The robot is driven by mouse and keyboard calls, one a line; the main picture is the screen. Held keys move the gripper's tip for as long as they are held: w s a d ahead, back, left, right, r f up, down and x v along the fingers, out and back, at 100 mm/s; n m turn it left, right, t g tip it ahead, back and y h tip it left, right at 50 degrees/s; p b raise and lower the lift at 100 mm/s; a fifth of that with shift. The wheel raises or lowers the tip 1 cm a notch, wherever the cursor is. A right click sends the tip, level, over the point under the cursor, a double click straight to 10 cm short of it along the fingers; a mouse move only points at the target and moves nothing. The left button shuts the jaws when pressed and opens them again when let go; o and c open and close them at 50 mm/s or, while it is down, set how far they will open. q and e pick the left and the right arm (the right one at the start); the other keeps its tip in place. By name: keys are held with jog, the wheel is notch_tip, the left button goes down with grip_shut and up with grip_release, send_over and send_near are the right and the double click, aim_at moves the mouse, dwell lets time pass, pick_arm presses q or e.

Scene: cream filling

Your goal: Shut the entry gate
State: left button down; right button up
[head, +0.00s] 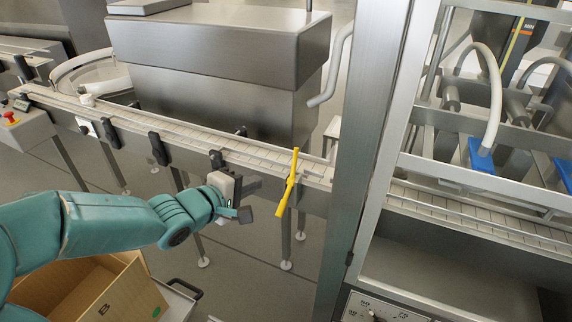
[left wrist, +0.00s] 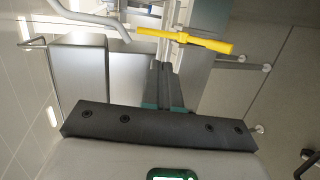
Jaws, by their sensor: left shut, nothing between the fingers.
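A yellow lever (head: 289,184), the only gate-like part I see, stands at the front edge of the conveyor (head: 215,150), just left of the machine's metal post. It is tilted slightly, with its upper end above the belt and its lower end below the rail. It also shows in the left wrist view (left wrist: 205,43), lying across the top, beyond the fingertips. My left gripper (head: 246,214) is left of the lever and in front of the conveyor, apart from the lever. Its fingers are shut and empty, and they show in the left wrist view (left wrist: 163,68). My right gripper is in neither view.
A tall metal post (head: 364,150) and framed machine stand right of the lever. Black brackets (head: 158,149) line the conveyor's front rail. An open cardboard box (head: 95,290) is below my left arm. Open floor (head: 250,270) lies under the conveyor's front.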

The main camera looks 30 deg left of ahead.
pick_arm(q)
jog(key=shift+a+r, duration=0.1)
jog(key=shift+r, duration=0.35)
jog(key=b, duration=0.1)
send_near(293, 161)
jog(key=x, duration=0.6)
jog(key=shift+w+f, duration=0.2)
jog(key=shift+w, duration=0.15)
